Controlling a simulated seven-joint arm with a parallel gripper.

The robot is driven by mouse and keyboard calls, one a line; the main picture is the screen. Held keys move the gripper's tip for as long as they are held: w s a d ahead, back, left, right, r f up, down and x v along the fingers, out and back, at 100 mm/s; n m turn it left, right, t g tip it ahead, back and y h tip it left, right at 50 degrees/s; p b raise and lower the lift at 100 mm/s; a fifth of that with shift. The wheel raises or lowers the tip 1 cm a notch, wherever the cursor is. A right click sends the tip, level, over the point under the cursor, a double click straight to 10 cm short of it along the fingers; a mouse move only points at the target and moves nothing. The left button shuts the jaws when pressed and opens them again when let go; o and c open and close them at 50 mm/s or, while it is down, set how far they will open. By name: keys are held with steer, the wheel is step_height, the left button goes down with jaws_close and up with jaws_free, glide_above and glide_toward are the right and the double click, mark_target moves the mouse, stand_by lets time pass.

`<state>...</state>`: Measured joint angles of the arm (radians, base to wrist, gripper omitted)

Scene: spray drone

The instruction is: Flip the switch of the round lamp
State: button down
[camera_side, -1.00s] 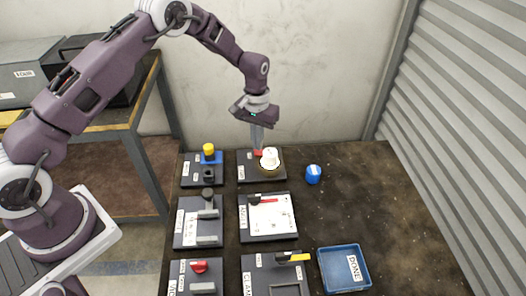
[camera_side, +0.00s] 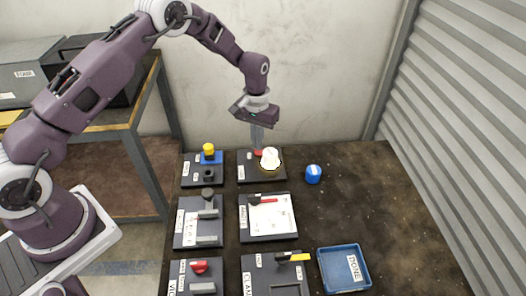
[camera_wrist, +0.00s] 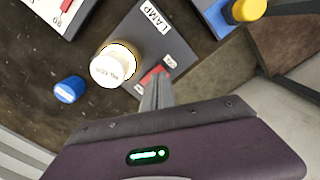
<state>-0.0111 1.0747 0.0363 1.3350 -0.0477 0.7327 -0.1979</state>
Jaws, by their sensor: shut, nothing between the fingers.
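The round lamp is a white dome (camera_side: 269,158) on a dark plate (camera_side: 247,175) at the back of the table. In the wrist view the dome (camera_wrist: 113,65) has a bright glowing ring at its base, and the plate (camera_wrist: 165,35) is labelled LAMP. A red switch (camera_side: 257,153) sits beside the dome; it also shows in the wrist view (camera_wrist: 152,76). My gripper (camera_side: 257,147) is shut and empty, pointing down with its fingertips at the red switch. In the wrist view my fingertips (camera_wrist: 154,103) overlap the switch's edge; I cannot tell whether they touch.
A blue cylinder (camera_side: 313,174) stands right of the lamp. A plate with a yellow knob on a blue block (camera_side: 210,156) is to its left. A blue tray (camera_side: 344,270) is front right; the table's right side is clear.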

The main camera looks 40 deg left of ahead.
steer(key=shift+f, duration=1)
stand_by(0.4)
steer(key=shift+r, duration=3.55)
step_height(320, 180, up, 8)
glide_above(255, 155)
steer(key=s+r+m+t, duration=0.1)
steer(key=s+r+t, duration=0.2)
steer(key=s+r, duration=1.15)
steer(key=s+d+r+m+t, duration=0.1)
steer(key=s+r+m+t, duration=0.1)
steer(key=s, duration=1.6)
steer(key=shift+s+r+t, duration=0.3)
steer(key=shift+s, duration=0.05)
